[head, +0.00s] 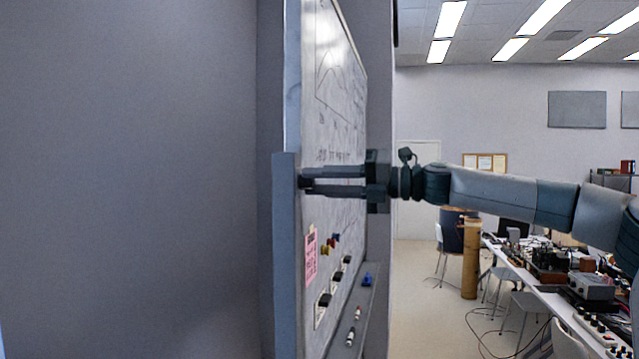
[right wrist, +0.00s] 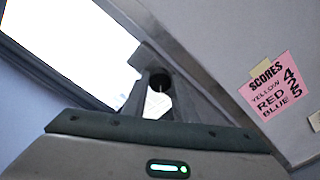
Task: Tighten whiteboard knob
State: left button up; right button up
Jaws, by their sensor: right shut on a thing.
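The whiteboard (head: 345,95) stands nearly edge-on in the middle of the head view, with its grey side frame (head: 285,250) toward me. The knob is a small dark round piece (head: 305,182) at that frame; it also shows as a black disc (right wrist: 159,77) in the right wrist view. My right gripper (head: 309,181) reaches in from the right across the board's face, and its fingertips are shut on the knob. The wrist view shows the two fingers (right wrist: 159,88) on either side of it. The fingers partly hide the knob, and its turn angle cannot be told. My left gripper is out of view.
A pink score note (head: 311,254), magnets (head: 331,243) and dark erasers (head: 325,300) are on the board's lower face. A tray (head: 368,306) below holds markers and a blue item. A cluttered bench (head: 560,285) and chairs stand at right. A plain wall fills the left.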

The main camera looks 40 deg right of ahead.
jog(key=m+p, duration=0.1)
jog(key=m, duration=0.3)
jog(key=shift+r+m, duration=0.1)
jog(key=shift+m, duration=0.2)
jog(key=m+p, duration=0.2)
jog(key=m, duration=0.3)
dwell(0.4)
jog(key=o, duration=1)
jog(key=shift+f, duration=0.2)
jog(key=shift+o, duration=0.2)
jog(key=shift+s+d, duration=0.1)
jog(key=shift+d, duration=0.05)
jog(key=b+v, duration=0.7)
jog(key=v, duration=1)
jog(key=shift+d, duration=0.1)
